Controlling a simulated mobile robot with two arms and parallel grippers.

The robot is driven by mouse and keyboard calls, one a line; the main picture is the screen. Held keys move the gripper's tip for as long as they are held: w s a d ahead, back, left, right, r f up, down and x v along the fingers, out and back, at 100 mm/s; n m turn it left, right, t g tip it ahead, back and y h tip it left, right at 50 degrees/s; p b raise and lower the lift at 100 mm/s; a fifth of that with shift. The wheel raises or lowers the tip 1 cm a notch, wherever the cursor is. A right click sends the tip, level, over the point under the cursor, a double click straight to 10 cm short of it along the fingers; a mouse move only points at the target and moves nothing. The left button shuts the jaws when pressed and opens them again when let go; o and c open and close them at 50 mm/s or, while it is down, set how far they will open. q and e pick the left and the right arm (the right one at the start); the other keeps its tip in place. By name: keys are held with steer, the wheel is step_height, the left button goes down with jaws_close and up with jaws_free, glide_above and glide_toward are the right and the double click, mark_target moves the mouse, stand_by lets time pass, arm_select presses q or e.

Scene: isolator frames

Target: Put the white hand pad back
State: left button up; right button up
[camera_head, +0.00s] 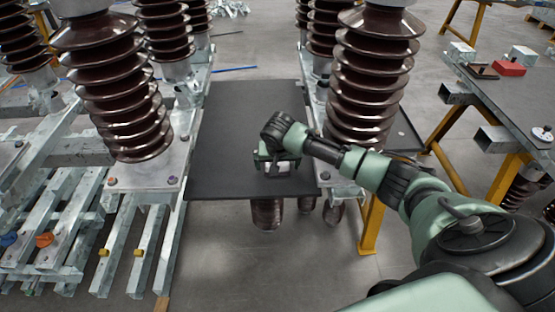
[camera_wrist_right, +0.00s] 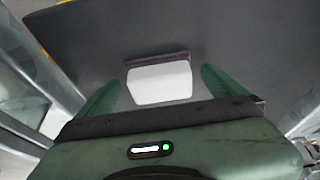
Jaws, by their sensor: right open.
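The white hand pad (camera_wrist_right: 159,84) lies on the dark board (camera_wrist_right: 235,45) in the right wrist view. A dark brownish strip runs along its far edge. My right gripper (camera_wrist_right: 160,78) is open, with one green finger on each side of the pad and a visible gap to it on both sides. In the head view my right gripper (camera_head: 278,172) is low over the front right part of the dark board (camera_head: 225,140). A small white part of the pad (camera_head: 283,167) shows beneath it, and the rest is hidden. My left gripper is not in view.
A grey table (camera_head: 500,95) at the right holds a red block (camera_head: 508,68), a dark flat piece (camera_head: 483,71) and pale blocks (camera_head: 522,54). Tall brown ribbed insulators (camera_head: 115,85) stand on both sides of the board, one (camera_head: 372,75) close to my right arm.

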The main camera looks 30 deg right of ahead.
steer(key=v, duration=1.1)
steer(key=shift+r, duration=0.3)
steer(key=shift+s+a, duration=0.1)
